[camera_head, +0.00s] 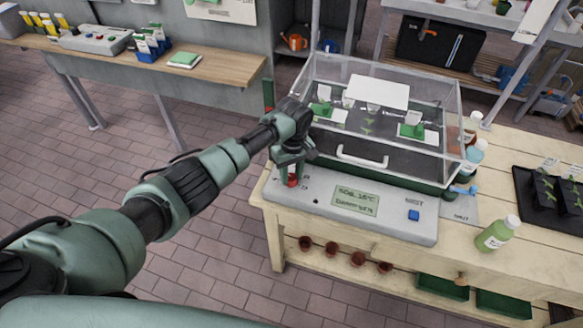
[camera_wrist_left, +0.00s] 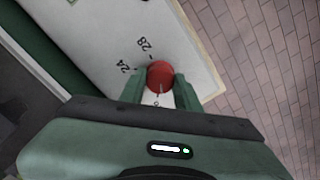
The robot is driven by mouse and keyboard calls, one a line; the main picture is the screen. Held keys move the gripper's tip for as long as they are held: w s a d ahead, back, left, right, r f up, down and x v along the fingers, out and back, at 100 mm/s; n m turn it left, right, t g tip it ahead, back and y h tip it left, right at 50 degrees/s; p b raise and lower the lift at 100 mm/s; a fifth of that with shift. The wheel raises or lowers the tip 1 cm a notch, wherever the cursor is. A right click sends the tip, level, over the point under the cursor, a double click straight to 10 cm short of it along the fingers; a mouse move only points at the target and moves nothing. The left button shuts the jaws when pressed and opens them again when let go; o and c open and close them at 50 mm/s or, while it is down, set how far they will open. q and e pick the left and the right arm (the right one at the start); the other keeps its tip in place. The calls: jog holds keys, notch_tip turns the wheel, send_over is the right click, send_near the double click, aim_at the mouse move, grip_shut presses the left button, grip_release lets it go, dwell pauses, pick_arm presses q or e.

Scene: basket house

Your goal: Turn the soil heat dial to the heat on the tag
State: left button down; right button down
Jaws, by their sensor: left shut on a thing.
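The red soil heat dial (camera_head: 292,181) sits at the left end of the grey control panel (camera_head: 318,213). My left gripper (camera_head: 293,168) is over it from above, shut on it. In the left wrist view the dial (camera_wrist_left: 160,75) is between the two green fingers, with a pale pointer line toward the gripper's side. The marks 24 and 28 show on the panel beyond it; a further mark near the gripper is partly hidden. The display (camera_head: 355,201) seems to read soil 16°C, with a second line too small to read surely. White tags (camera_head: 413,118) stand inside the clear dome; their writing is too small to read.
The clear dome (camera_head: 440,115) with a white handle (camera_head: 362,160) is closed behind the panel. A green bottle (camera_head: 497,233) and a black seedling tray (camera_head: 548,200) stand to the right. Wooden tabletop between them is bare.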

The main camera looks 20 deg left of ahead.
aim_at(292, 178)
pick_arm(q)
jog(key=m+p, duration=0.2)
jog(key=m, duration=0.4)
jog(key=shift+r, duration=0.1)
jog(key=m, duration=0.6)
jog(key=shift+m+p, duration=0.3)
jog(key=shift+p, duration=0.1)
jog(key=c, duration=1)
grip_release()
jog(key=shift+s+r+b, duration=0.1)
jog(key=shift+r+b, duration=0.3)
jog(key=shift+r, duration=3.5)
